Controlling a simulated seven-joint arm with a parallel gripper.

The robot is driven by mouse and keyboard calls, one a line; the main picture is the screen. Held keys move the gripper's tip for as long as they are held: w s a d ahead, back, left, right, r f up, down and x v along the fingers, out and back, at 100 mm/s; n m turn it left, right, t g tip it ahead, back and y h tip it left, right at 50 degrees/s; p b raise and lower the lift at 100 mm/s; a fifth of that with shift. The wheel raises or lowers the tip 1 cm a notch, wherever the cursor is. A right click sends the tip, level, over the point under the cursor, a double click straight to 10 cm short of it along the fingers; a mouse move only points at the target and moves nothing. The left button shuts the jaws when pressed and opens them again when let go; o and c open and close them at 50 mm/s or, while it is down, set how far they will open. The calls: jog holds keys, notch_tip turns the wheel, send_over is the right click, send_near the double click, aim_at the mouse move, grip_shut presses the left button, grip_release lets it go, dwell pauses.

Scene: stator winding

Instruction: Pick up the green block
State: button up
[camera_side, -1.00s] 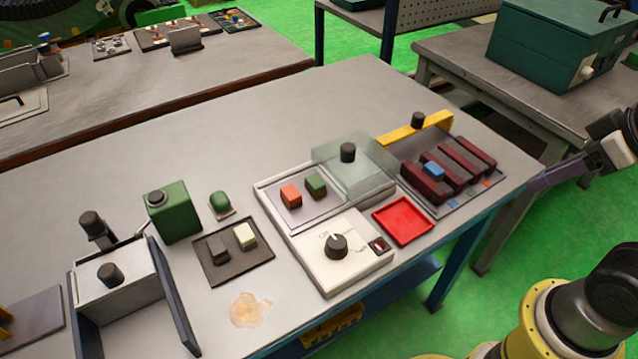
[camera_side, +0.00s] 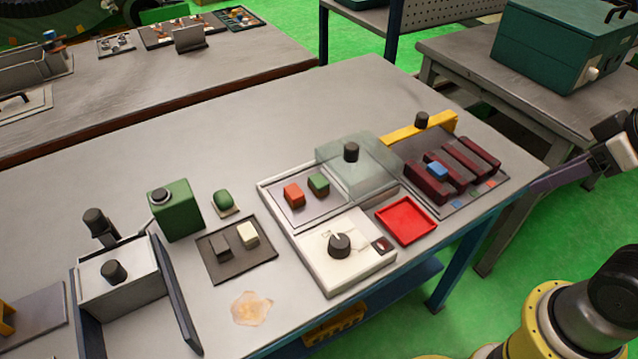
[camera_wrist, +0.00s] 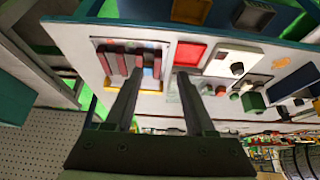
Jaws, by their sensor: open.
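The small green block (camera_side: 318,183) stands in the shallow tray of the white unit in the side view, just right of an orange-red block (camera_side: 294,195).
A clear cover (camera_side: 358,165) with a black knob stands right beside the green block. A dark red rack (camera_side: 452,170), a yellow bar (camera_side: 418,128) and a red tray (camera_side: 406,221) lie further right. A green box (camera_side: 175,210) stands left. The back of the bench is clear.

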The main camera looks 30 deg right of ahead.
jog(key=o, duration=0.4)
